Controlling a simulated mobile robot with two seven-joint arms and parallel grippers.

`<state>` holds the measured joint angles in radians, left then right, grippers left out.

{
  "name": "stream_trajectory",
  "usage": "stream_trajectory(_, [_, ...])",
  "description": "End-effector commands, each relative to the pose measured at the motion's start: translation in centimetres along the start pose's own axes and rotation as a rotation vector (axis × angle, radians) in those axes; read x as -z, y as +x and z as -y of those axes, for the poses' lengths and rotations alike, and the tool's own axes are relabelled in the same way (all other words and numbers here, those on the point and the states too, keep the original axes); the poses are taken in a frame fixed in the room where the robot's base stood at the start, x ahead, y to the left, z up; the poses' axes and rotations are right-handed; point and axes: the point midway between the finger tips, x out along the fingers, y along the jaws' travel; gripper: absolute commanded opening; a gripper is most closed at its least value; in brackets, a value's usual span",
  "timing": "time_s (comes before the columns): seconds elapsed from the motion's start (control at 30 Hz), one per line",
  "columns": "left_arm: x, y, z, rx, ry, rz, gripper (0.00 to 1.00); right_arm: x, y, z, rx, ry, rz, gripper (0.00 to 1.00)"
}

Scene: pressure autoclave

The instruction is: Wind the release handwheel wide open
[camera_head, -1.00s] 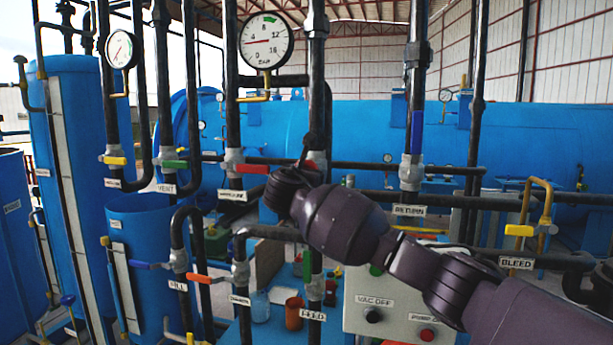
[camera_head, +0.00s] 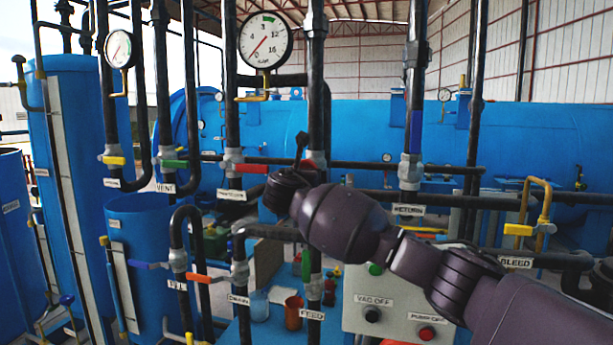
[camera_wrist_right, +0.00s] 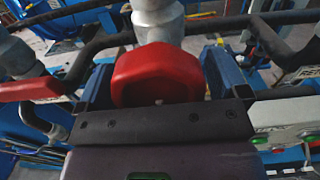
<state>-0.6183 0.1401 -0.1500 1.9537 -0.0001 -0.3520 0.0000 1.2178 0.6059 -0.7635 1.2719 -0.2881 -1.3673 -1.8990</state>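The release handwheel looks to be the red many-sided knob (camera_wrist_right: 158,75) in the right wrist view, on a grey valve body at the pipe. In the camera_head view only a little red of it (camera_head: 317,159) shows behind my wrist. My right gripper (camera_wrist_right: 157,88) has one blue finger on each side of the knob, and the knob fills the space between them. It appears shut on it. In the camera_head view the fingers (camera_head: 300,150) are mostly hidden by my arm. My left gripper is not in view.
A large gauge (camera_head: 266,40) above has its needle near 0. A red lever (camera_head: 253,168) sits left of the knob, and a green lever (camera_head: 175,164) farther left. Dark pipes cross close around. A control box (camera_head: 395,305) stands below my arm.

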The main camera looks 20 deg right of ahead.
Motion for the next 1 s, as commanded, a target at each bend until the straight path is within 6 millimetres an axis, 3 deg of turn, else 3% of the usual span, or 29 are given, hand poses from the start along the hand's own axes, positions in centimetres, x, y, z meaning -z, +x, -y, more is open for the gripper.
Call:
stream_trajectory(0.47, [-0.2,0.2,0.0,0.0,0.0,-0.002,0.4,-0.1,-1.0,0.0,-0.001,0.005,0.003,0.98])
stream_trajectory(1.0, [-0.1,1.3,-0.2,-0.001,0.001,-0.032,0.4,-0.1,-9.5,0.0,-0.002,0.003,0.002,0.98])
